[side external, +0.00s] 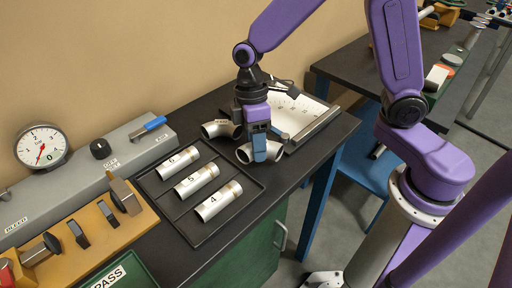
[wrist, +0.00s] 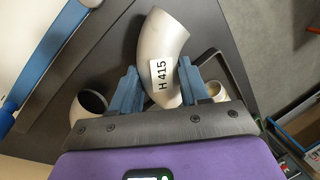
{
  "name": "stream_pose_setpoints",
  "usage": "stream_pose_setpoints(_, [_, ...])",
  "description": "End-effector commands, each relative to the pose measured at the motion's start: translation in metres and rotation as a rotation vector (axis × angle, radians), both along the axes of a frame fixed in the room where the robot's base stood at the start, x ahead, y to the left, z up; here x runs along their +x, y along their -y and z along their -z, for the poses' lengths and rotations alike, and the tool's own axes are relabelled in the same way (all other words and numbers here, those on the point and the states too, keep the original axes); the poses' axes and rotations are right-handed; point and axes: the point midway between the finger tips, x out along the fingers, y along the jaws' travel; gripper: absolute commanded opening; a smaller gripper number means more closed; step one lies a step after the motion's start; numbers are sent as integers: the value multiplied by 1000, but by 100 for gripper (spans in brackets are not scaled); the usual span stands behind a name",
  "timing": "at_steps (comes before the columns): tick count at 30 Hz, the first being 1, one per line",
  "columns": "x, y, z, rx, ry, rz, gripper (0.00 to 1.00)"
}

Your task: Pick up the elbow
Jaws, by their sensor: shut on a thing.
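A pale metal elbow labelled H 415 (wrist: 163,40) lies between the two blue fingers of my gripper (wrist: 157,88) in the wrist view. The fingers are shut on it, with its curved end reaching beyond them. In the side view my gripper (side external: 258,150) points down at the black bench, and metal elbow pieces (side external: 273,150) show beside its fingers. Another elbow (side external: 218,129) lies just left of the gripper. In the wrist view, open pipe ends show at the left (wrist: 90,104) and right (wrist: 215,90). The fingers hide part of the held elbow.
A black tray (side external: 203,240) with numbered cylinders 6, 5 and 4 (side external: 218,201) lies left of my gripper. A white sheet (side external: 292,112) lies behind it with a grey bar (side external: 316,129). A gauge (side external: 41,147) and grey box (side external: 60,190) stand farther left.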

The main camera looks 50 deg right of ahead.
Motion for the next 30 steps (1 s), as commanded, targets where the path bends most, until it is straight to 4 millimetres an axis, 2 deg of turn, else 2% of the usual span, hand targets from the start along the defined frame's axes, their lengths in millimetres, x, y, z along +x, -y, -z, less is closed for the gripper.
stream_pose_setpoints(3, [-1,1,-20,4,5,2,0])
stream_pose_setpoints(14, [-45,22,-76,5,8,0,0])
stream_pose_setpoints(21, [-84,42,-94,4,4,-1,0])
stream_pose_setpoints(30, [-115,57,-110,4,4,-1,0])
